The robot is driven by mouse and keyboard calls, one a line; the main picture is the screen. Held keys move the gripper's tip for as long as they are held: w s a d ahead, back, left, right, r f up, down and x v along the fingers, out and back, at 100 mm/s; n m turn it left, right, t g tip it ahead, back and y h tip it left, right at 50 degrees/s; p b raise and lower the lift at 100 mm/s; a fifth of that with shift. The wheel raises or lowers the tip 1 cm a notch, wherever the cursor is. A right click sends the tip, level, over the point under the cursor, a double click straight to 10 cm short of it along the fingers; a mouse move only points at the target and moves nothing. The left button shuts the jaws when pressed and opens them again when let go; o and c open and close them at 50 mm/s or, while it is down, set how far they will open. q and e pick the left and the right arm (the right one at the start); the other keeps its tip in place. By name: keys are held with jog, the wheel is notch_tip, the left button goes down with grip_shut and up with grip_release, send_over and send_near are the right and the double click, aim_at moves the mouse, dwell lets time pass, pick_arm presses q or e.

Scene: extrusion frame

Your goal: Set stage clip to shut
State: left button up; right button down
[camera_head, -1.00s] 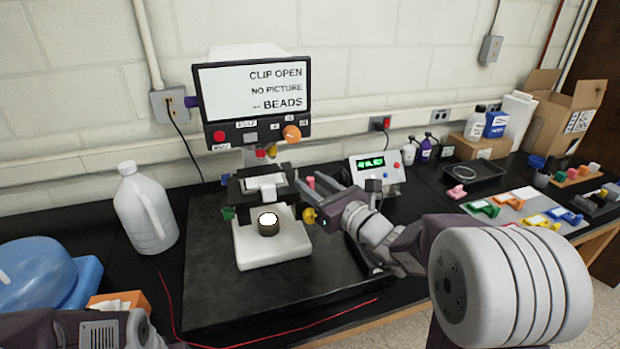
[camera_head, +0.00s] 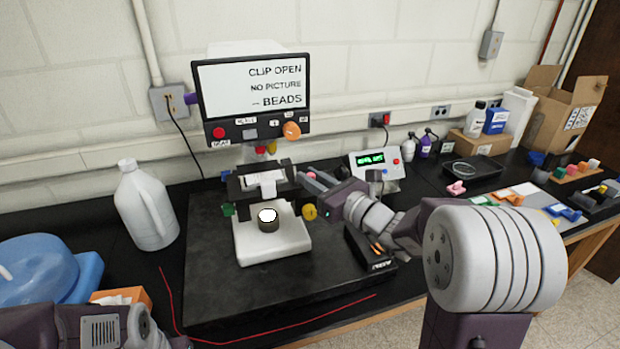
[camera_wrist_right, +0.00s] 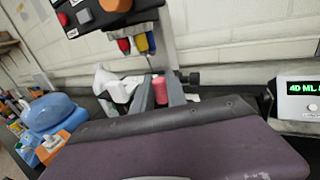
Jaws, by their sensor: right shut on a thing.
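The microscope's screen (camera_head: 252,90) reads CLIP OPEN, NO PICTURE and BEADS. Below it, the dark stage (camera_head: 240,190) carries a white piece (camera_head: 268,181). The clip is too small to make out clearly in the head view. My right gripper (camera_head: 308,176) is at the right side of the stage. In the right wrist view my right gripper (camera_wrist_right: 160,92) is shut on a pink-red knob (camera_wrist_right: 160,89), which sits upright between the fingertips. My left arm shows at the lower left, but its gripper is out of view.
A white jug (camera_head: 146,207) is at left. A control box with a green display (camera_head: 372,160) stands behind my right arm. A black box (camera_head: 372,252) lies below the arm.

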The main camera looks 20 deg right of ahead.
jog(key=shift+w+d+n+g+y+p, duration=0.2)
jog(key=shift+d+n+g+y+p, duration=0.15)
jog(key=shift+n+g+y, duration=0.5)
jog(key=shift+w+d+r+n+g+y+p, duration=0.15)
jog(key=shift+n+g+y+p, duration=0.2)
jog(key=shift+y, duration=0.3)
jog(key=shift+w+d+r+n+g+y+p, duration=0.15)
jog(key=shift+n+g+y+p, duration=0.1)
jog(key=shift+n+y, duration=0.25)
jog(key=n+g+y+p, duration=0.1)
jog(key=g+p, duration=0.1)
jog(key=w+n+g+y+p, duration=0.1)
jog(key=n+g+y+p, duration=0.2)
jog(key=n+g+p, duration=0.1)
jog(key=shift+w+d+g+y+p, duration=0.25)
jog(key=shift+w+y+p, duration=0.05)
jog(key=shift+w+y, duration=0.1)
jog(key=shift+w+f+n+g+y+p, duration=0.15)
jog(key=shift+w+n+g+y+p, duration=0.15)
jog(key=shift+n+g+p, duration=0.5)
jog(key=shift+w+f+n+g+y+p, duration=0.15)
jog(key=shift+n+g+y+p, duration=0.25)
jog(key=shift+g+p, duration=0.65)
jog(key=shift+g, duration=0.25)
jog(key=c, duration=1.3)
grip_release()
